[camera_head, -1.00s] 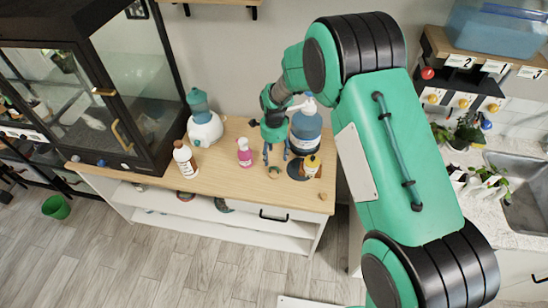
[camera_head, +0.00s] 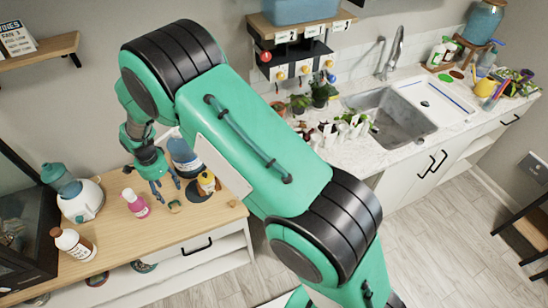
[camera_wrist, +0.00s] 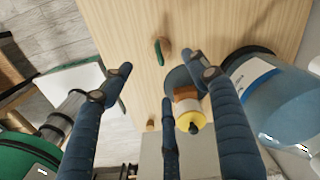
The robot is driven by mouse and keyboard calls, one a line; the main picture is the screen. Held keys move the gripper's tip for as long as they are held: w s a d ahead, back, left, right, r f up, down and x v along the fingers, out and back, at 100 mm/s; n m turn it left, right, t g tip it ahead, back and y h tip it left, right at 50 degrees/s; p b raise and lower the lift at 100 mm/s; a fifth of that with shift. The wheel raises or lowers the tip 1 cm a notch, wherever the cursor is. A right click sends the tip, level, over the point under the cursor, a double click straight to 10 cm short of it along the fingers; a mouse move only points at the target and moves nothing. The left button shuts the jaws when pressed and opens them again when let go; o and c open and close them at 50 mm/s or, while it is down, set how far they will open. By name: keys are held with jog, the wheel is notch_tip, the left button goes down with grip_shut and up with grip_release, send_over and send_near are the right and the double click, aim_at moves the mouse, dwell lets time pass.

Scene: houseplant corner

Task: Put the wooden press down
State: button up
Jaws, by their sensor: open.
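A small wooden piece with a green edge (camera_head: 175,205), which looks like the wooden press, rests on the wooden bench top (camera_head: 110,240). It also shows in the wrist view (camera_wrist: 162,50), clear of my fingers. My gripper (camera_head: 156,186) is above the bench, just left of and behind this piece in the head view. Its blue fingers (camera_wrist: 166,95) are spread, with nothing held between them. I cannot see the fingertips touching anything.
A pink bottle (camera_head: 136,204) stands to the left. A smaller wooden bit (camera_head: 232,203) lies near the right edge. Bench front is clear.

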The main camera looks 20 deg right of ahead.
jog(key=s+d+r+n+t, duration=0.1)
jog(key=s+d+r+n, duration=0.15)
jog(key=d+r, duration=0.6)
jog(key=s+d+r+n+t, duration=0.1)
jog(key=s+d+r, duration=0.3)
jog(key=r, duration=0.9)
jog(key=s+d+r+n+t, duration=0.1)
jog(key=s+d+r+n, duration=0.15)
jog(key=d+r, duration=0.6)
jog(key=s+d+r+n+t, duration=0.1)
jog(key=s+d+r, duration=0.3)
jog(key=s, duration=0.5)
jog(key=s+d+r+n, duration=0.3)
jog(key=s+d, duration=0.1)
jog(key=s, duration=0.5)
jog(key=s+d+r+n+t, duration=0.1)
jog(key=s+d+r, duration=0.3)
jog(key=s, duration=0.5)
jog(key=shift+s+d+r+n+t, duration=0.3)
jog(key=shift+d+n, duration=0.05)
jog(key=shift+n, duration=0.15)
jog(key=shift+f+b, duration=1.4)
